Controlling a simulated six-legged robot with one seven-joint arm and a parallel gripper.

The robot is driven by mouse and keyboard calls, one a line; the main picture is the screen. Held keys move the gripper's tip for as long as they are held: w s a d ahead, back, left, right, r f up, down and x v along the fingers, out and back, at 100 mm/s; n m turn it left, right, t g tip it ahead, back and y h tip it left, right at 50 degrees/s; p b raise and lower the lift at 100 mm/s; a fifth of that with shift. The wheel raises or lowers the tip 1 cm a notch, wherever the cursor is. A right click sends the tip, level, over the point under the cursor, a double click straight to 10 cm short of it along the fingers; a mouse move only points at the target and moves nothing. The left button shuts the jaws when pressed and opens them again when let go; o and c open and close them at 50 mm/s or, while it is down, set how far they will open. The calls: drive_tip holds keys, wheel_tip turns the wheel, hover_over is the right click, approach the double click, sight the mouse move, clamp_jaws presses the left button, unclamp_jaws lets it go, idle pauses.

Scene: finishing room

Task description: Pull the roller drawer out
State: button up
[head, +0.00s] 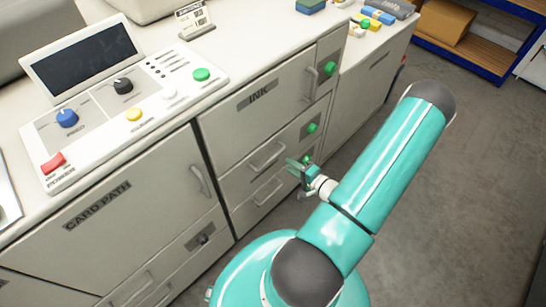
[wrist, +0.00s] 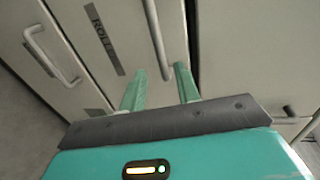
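In the wrist view a pale panel bears a dark label (wrist: 104,40) whose readable letters are "ROLL". A bar handle (wrist: 155,35) runs beside the label on that panel. My gripper (wrist: 162,72) is open. Its two green fingers straddle the line of the handle's near end in the picture. I cannot tell whether the bar is between them in depth. In the head view my gripper (head: 297,164) is by the cabinet's drawer fronts, right of a middle drawer handle (head: 267,156) and a lower one (head: 268,191). The roller label is not readable there.
A drawer marked INK (head: 258,96) is above. A second handle (wrist: 52,55) shows at the left in the wrist view. Green knobs (head: 312,128) stick out near my gripper. A CARD PATH door (head: 100,205) stands at left. Grey floor (head: 455,150) is open at right.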

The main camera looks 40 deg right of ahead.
sight(275, 155)
drive_tip(key=x, duration=0.9)
drive_tip(key=shift+a, duration=0.1)
clamp_jaws()
